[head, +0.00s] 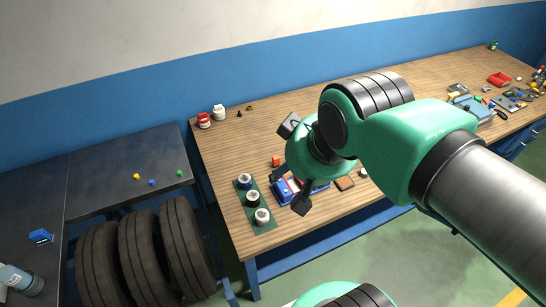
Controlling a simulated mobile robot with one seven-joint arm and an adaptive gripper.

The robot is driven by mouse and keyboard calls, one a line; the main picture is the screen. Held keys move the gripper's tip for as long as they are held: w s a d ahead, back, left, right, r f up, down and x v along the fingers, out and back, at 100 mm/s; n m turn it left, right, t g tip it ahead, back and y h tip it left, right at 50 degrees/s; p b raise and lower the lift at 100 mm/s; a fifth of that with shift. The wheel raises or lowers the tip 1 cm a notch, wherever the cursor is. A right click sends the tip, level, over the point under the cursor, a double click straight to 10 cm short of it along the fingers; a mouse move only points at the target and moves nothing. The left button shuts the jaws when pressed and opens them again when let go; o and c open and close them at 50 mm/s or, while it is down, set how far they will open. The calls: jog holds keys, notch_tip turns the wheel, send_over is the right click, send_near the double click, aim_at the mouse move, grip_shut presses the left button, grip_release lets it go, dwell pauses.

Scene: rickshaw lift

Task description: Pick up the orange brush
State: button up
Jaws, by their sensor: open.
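My green arm reaches over the wooden workbench (220,168) from the right. My gripper (289,188) points down over the bench's front left part, with its dark fingers spread apart. A small orange object (277,160) lies just behind the left finger. It may be the orange brush, but it is too small to tell. The gripper does not appear to hold it. Blue and red items (287,190) lie under and between the fingers, partly hidden by them.
A green mat (265,226) with several round containers lies left of the gripper. Red (204,120) and white (219,112) jars stand at the back. A brown block (345,183) lies right. Tools and a red tray (499,79) fill the far right end. Tyres (147,255) stand below left.

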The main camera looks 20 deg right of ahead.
jog(key=shift+c, duration=0.8)
jog(key=shift+w, duration=0.1)
jog(key=w+d+f+g, duration=0.2)
jog(key=w+d+f, duration=0.1)
jog(key=w, duration=0.8)
jog(key=w+d+f+g, duration=0.1)
jog(key=w+d+f, duration=0.2)
jog(key=w, duration=0.9)
jog(key=w+d+f+g, duration=0.1)
jog(key=w+d+f, duration=0.3)
jog(key=w+f, duration=0.3)
jog(key=w+d+f+g, duration=0.1)
jog(key=w+d+f, duration=0.3)
jog(key=f, duration=1.1)
jog(key=w, duration=0.3)
jog(key=shift+w+d+f+g+p, duration=0.15)
jog(key=shift+w+f+g+p, duration=0.15)
jog(key=shift+w, duration=0.1)
jog(key=shift+f, duration=0.1)
